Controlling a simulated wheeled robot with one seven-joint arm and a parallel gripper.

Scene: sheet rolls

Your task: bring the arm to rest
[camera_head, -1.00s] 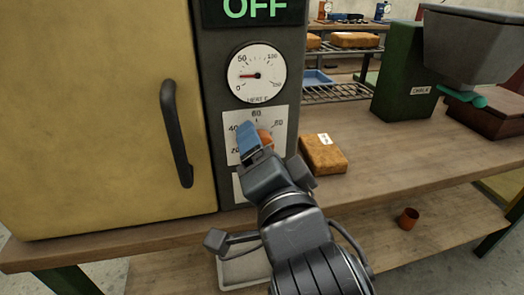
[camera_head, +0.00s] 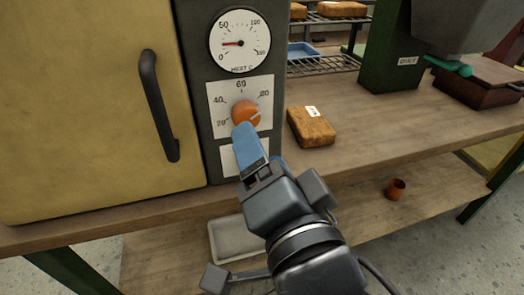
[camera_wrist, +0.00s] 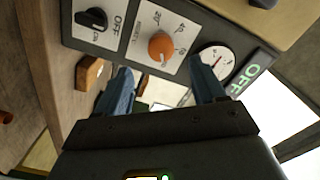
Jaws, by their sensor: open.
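My gripper (camera_head: 246,140) is in front of the cabinet's control panel, its blue fingertips just below the orange knob (camera_head: 246,113) in the head view. In the wrist view my gripper (camera_wrist: 163,88) shows two blue fingers spread apart with nothing between them. The orange knob (camera_wrist: 161,46) shows beyond the fingers, on a white scale plate, apart from them. The heat gauge (camera_head: 240,42) above the knob has its red needle near the low end. A black switch (camera_wrist: 92,18) marked OFF shows in the wrist view; the arm hides it in the head view.
The yellow cabinet door (camera_head: 90,110) with a black handle (camera_head: 160,105) is at left. A brown block (camera_head: 311,127) with a white label lies on the bench right of the panel. A grey tray (camera_head: 228,239) and a small orange-brown cup (camera_head: 396,189) are on the lower shelf.

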